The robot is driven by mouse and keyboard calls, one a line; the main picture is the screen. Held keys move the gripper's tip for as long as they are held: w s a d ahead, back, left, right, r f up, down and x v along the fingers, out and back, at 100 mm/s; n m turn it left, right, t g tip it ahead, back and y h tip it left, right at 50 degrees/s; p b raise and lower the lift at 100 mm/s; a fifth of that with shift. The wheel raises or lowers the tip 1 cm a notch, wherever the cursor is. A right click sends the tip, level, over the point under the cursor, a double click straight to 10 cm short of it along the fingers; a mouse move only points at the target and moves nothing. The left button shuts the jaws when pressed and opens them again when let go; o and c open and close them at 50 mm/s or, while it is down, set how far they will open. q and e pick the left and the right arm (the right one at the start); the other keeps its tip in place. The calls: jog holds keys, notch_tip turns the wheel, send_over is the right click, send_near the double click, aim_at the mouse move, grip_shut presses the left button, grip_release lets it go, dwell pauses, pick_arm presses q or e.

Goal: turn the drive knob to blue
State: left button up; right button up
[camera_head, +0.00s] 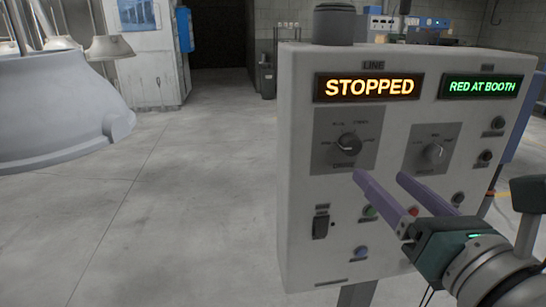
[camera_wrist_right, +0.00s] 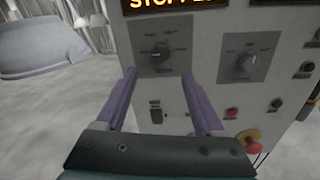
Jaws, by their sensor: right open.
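The control panel (camera_head: 300,190) carries two rotary knobs on grey dial plates. A black knob (camera_head: 348,145) is on the left plate, and a grey knob (camera_head: 433,152) is on the right plate. The wrist view shows the left knob (camera_wrist_right: 158,54) and the right knob (camera_wrist_right: 248,62). My right gripper (camera_head: 382,177) is open and empty, its purple fingers apart, with the tips in front of the panel just below the left knob. My left gripper is out of view.
A lit sign reads STOPPED (camera_head: 366,87); another reads RED AT BOOTH (camera_head: 480,86). A grey hood (camera_head: 60,110) hangs at left above clear floor.

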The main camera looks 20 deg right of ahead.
aim_at(354, 147)
jog(key=w, duration=0.3)
jog(key=w+d+p, duration=0.1)
jog(key=w, duration=0.2)
jog(key=w+d, duration=0.1)
jog(key=w, duration=0.1)
jog(key=shift+w+r, duration=0.15)
jog(key=shift+w, duration=0.25)
grip_shut()
